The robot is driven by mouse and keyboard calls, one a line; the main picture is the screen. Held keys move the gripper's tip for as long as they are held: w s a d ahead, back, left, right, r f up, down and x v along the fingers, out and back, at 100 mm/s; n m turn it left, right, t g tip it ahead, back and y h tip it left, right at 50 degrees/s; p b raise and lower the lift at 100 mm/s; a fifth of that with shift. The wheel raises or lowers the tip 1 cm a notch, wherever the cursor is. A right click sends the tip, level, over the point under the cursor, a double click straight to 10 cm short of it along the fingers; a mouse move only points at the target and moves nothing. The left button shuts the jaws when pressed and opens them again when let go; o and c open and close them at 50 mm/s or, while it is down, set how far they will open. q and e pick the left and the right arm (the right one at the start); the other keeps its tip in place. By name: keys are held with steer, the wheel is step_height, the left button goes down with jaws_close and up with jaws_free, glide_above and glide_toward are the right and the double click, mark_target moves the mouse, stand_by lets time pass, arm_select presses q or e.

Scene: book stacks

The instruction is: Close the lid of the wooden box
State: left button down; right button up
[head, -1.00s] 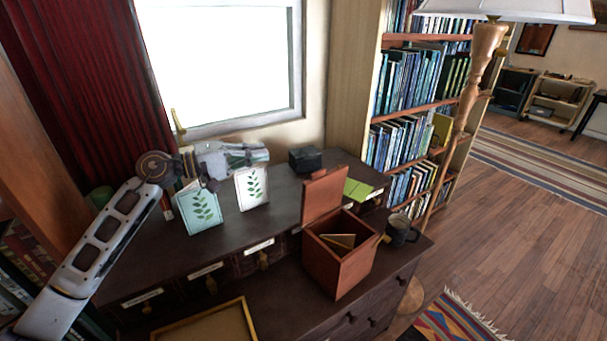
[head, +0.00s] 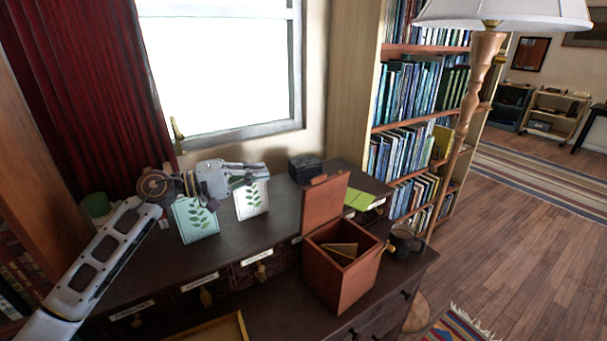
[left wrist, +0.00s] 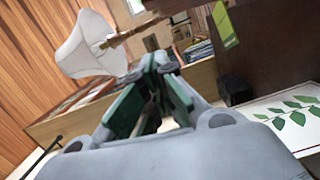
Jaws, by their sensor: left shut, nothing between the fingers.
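The wooden box (head: 340,278) is reddish brown and stands on the dark desk in the head view. Its lid (head: 325,203) is open and stands up, tilted slightly back, at the box's rear side. A flat tan item (head: 343,250) shows inside the box. My left gripper (head: 263,173) is left of the lid, apart from it, in front of the window wall, with its fingers pointing right. It is shut and empty; its dark green fingers also show in the left wrist view (left wrist: 155,68). My right gripper is not in view.
Two leaf-print white pieces (head: 197,219) (head: 252,200) stand below my left gripper. A dark small box (head: 305,167) is behind the lid, a green item (head: 362,199) and a dark mug (head: 404,241) to its right.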

arm_select(q)
steer(key=shift+d, duration=0.1)
